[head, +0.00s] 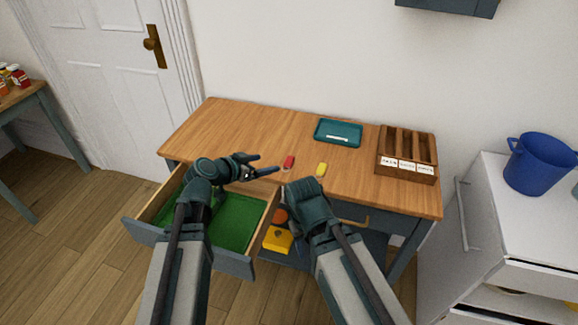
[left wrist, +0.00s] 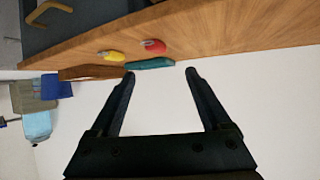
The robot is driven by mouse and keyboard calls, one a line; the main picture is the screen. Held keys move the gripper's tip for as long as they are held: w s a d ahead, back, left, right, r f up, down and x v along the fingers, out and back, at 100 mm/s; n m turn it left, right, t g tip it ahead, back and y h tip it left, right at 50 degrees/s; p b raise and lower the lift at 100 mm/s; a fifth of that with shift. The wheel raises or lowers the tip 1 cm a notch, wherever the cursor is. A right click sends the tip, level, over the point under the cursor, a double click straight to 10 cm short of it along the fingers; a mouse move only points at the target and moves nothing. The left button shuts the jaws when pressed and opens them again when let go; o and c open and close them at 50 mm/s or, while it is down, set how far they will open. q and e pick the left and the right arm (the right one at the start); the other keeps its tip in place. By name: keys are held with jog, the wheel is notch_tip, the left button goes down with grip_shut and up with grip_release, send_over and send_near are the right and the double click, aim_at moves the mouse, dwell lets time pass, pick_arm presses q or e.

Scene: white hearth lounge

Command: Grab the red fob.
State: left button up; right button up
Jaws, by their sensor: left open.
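The red fob (head: 289,161) lies flat on the wooden tabletop, left of a yellow fob (head: 321,170). My left gripper (head: 268,163) is open and empty, near the table's front edge, to the left of the red fob and apart from it. In the left wrist view, which is upside down, the red fob (left wrist: 154,46) and the yellow fob (left wrist: 114,56) lie ahead of the open fingers (left wrist: 160,72). My right arm reaches the table's front edge; its gripper is hidden behind its own wrist.
On the wooden table (head: 240,120) stand a teal tray (head: 323,140) at the back and a wooden sorter with labelled slots (head: 409,178) at the right. An open drawer with a green lining (head: 237,222) juts out at front left. The tabletop's left part is clear.

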aim_at(287, 162)
pick_arm(q)
jog(key=b+x, duration=0.1)
jog(key=x, duration=0.3)
jog(key=shift+w+d+f+b, duration=0.15)
jog(key=shift+f+b, duration=0.15)
jog(key=shift+w+d, duration=0.2)
jog(key=shift+d, duration=0.05)
jog(key=shift+f, duration=0.1)
jog(key=b+x, duration=0.1)
jog(key=x, duration=0.1)
jog(key=b+x, duration=0.2)
jog(key=x, duration=0.1)
jog(key=shift+s+d+f, duration=0.25)
jog(key=shift+d, duration=0.05)
jog(key=shift+s+r, duration=0.1)
grip_shut()
